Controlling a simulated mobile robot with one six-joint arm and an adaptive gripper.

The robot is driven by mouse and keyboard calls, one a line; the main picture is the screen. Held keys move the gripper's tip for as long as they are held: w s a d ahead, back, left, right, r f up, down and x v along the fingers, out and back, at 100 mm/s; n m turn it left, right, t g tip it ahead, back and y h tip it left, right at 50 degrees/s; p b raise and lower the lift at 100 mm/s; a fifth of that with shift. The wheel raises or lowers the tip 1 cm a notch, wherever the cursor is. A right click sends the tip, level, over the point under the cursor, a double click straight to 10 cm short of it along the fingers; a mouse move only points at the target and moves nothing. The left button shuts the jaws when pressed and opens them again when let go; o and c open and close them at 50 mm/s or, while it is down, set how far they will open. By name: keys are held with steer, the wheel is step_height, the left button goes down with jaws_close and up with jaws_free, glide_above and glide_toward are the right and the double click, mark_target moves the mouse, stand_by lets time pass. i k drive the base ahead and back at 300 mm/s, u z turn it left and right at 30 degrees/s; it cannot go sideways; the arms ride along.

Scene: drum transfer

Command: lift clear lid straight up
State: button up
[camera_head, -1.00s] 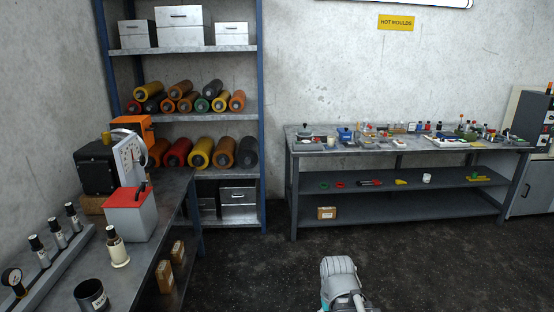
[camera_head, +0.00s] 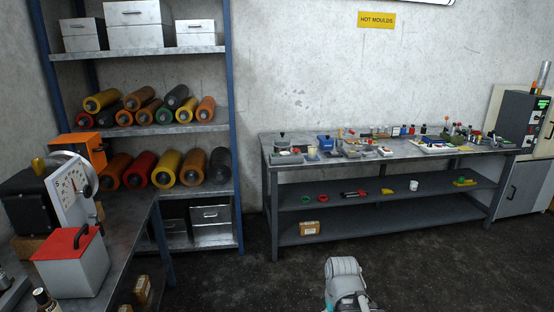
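No clear lid can be made out in this view; the small items on the far workbench (camera_head: 430,152) are too small to tell one from another. A grey box with a red lid and dark handle (camera_head: 70,262) stands on the left bench, but its lid is not clear. Part of my own arm (camera_head: 345,282) shows at the bottom centre. My gripper is not in view.
The metal bench (camera_head: 128,225) at left holds a white dial gauge (camera_head: 72,188). A blue-framed shelf (camera_head: 140,52) with coloured rollers (camera_head: 168,168) stands behind it. A control cabinet (camera_head: 525,150) is at the far right. The dark floor (camera_head: 430,270) before the workbench is clear.

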mark_target(282, 141)
steer(key=z, duration=0.15)
steer(key=i, duration=2.4)
steer(key=u, duration=0.3)
steer(key=i, duration=1.5)
steer(key=u, duration=0.15)
